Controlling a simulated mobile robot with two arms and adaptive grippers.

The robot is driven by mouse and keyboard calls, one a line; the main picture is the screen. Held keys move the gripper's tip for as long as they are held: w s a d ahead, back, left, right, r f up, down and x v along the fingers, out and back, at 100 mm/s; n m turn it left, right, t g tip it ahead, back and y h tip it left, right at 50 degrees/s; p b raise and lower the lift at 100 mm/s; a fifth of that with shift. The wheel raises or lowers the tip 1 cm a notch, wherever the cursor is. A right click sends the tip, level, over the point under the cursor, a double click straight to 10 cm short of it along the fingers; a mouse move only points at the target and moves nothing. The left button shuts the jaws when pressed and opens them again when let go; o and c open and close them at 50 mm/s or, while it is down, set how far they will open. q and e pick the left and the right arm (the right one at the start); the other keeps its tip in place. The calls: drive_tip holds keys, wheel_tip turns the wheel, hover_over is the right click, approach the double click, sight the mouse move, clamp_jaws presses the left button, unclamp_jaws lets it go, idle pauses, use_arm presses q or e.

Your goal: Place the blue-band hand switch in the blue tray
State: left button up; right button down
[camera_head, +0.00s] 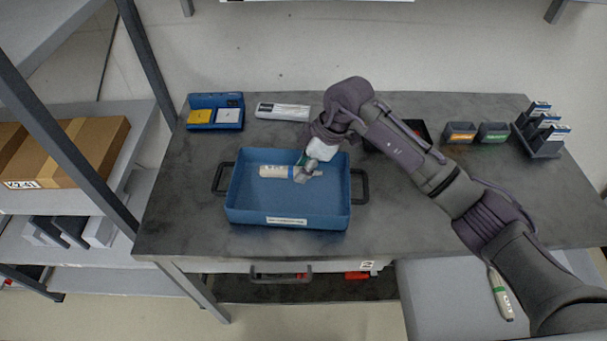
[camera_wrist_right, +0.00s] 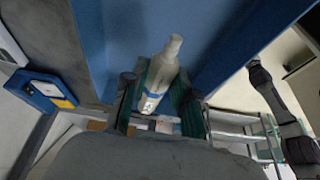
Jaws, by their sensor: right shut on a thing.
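The blue tray (camera_head: 288,214) stands on the dark table, with a dark handle at each side and a white label on its front. The blue-band hand switch (camera_head: 275,171) is a cream-white cylinder lying level inside the tray's outline. My right gripper (camera_head: 304,170) is shut on its right end. In the right wrist view the switch (camera_wrist_right: 163,68) sits between the two fingers (camera_wrist_right: 158,100), with its blue band near them and the blue tray wall behind. I cannot tell whether the switch touches the tray floor. My left gripper is not in view.
A blue holder (camera_head: 215,112) with yellow and white pieces and a white labelled box (camera_head: 283,111) lie behind the tray. Orange- and green-labelled bins (camera_head: 476,132) and a dark rack (camera_head: 542,137) stand at right. A green-band switch (camera_head: 501,294) lies on a grey surface at lower right.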

wheel_tip(320, 180, down, 4)
drive_tip(key=shift+r+p, duration=0.1)
drive_tip(key=shift+p, duration=0.55)
drive_tip(key=shift+f, duration=0.25)
drive_tip(key=shift+f, duration=0.4)
drive_tip(key=shift+f, duration=0.15)
drive_tip(key=c, duration=0.9)
unclamp_jaws()
